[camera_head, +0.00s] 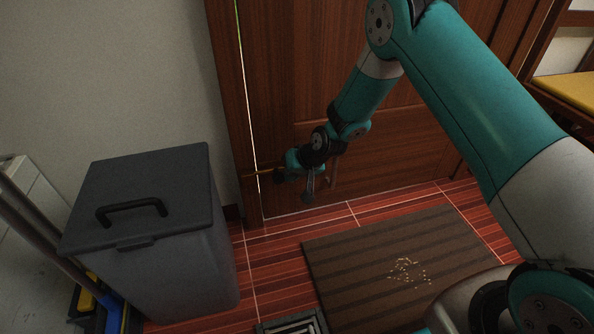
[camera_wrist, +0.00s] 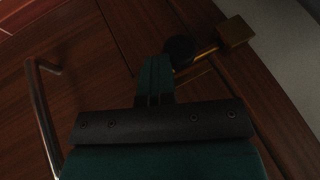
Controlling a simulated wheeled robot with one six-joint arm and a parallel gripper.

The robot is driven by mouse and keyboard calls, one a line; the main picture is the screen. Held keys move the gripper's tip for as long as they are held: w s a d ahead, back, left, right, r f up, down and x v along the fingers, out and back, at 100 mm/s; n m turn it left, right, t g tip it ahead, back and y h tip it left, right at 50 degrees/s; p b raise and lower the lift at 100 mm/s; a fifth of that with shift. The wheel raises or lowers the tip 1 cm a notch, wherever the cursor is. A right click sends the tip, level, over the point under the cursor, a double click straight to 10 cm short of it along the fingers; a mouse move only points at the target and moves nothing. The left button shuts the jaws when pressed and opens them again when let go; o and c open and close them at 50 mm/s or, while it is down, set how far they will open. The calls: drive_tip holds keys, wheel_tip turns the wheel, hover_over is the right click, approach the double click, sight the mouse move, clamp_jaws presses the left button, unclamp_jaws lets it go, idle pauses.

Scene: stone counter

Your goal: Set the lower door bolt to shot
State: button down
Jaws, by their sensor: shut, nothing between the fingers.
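The lower door bolt is brass, low on the left edge of the brown wooden door (camera_head: 300,100). In the head view, part of the bolt (camera_head: 259,172) shows left of my gripper (camera_head: 280,176). In the wrist view, the bolt's rod (camera_wrist: 206,53) runs from a dark round knob (camera_wrist: 180,49) toward a brass block (camera_wrist: 236,32) near the pale wall. I cannot tell how far the rod enters the block. My gripper's fingers (camera_wrist: 155,76) are shut and empty, close beside the knob; I cannot tell if they touch it. They hide part of the bolt.
A bent metal pull handle (camera_wrist: 42,115) stands out from the door beside my gripper. A grey lidded bin (camera_head: 150,230) stands left of the door. A striped brown mat (camera_head: 340,265) with pale crumbs (camera_head: 408,271) lies on the red floor.

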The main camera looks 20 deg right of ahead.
drive_tip(key=shift+a, duration=0.2)
drive_tip(key=s+d+r+p, duration=0.4)
drive_tip(key=d+r+p, duration=0.2)
drive_tip(key=d+r, duration=0.2)
drive_tip(key=shift+s+d+r+p, duration=0.15)
drive_tip(key=shift+s+r+p, duration=0.05)
drive_tip(key=shift+r+p, duration=0.25)
